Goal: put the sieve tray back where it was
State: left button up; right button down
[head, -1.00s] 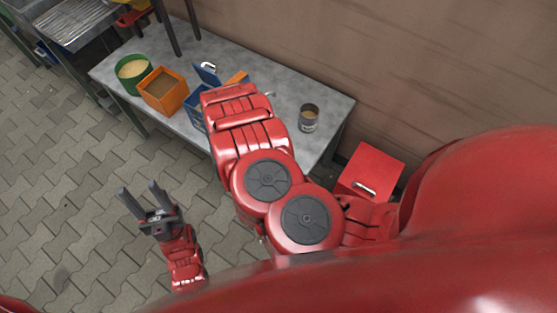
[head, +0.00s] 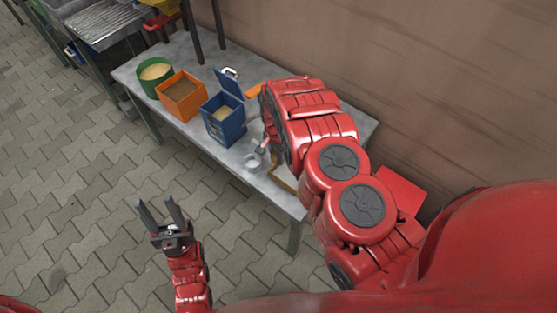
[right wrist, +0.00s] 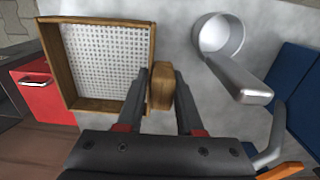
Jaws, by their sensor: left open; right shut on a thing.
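The sieve tray (right wrist: 105,65) is a square wooden frame with a white mesh, left of centre in the right wrist view. In the head view only a wooden edge of it (head: 283,178) shows, near the table's front right; my right arm hides the rest. My right gripper (right wrist: 162,88) is shut on the tray's short wooden handle block, with one finger on each side. Whether the tray touches the table, I cannot tell. My left gripper (head: 160,208) is open and empty, over the paving in front of the table.
The grey table (head: 130,72) carries a green tub (head: 155,75), an orange bin (head: 181,96), a blue lidded bin (head: 224,120) and a metal scoop (right wrist: 222,38), which lies close to the gripper. A red box (head: 403,192) stands beyond the table's right end.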

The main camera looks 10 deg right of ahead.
jog(key=shift+w+d, duration=0.4)
jog(key=shift+w, duration=0.05)
jog(key=shift+f+p, duration=0.35)
jog(key=shift+f, duration=1.4)
jog(key=c, duration=0.6)
grip_release()
jog(key=shift+f, duration=0.1)
jog(key=shift+o, duration=0.2)
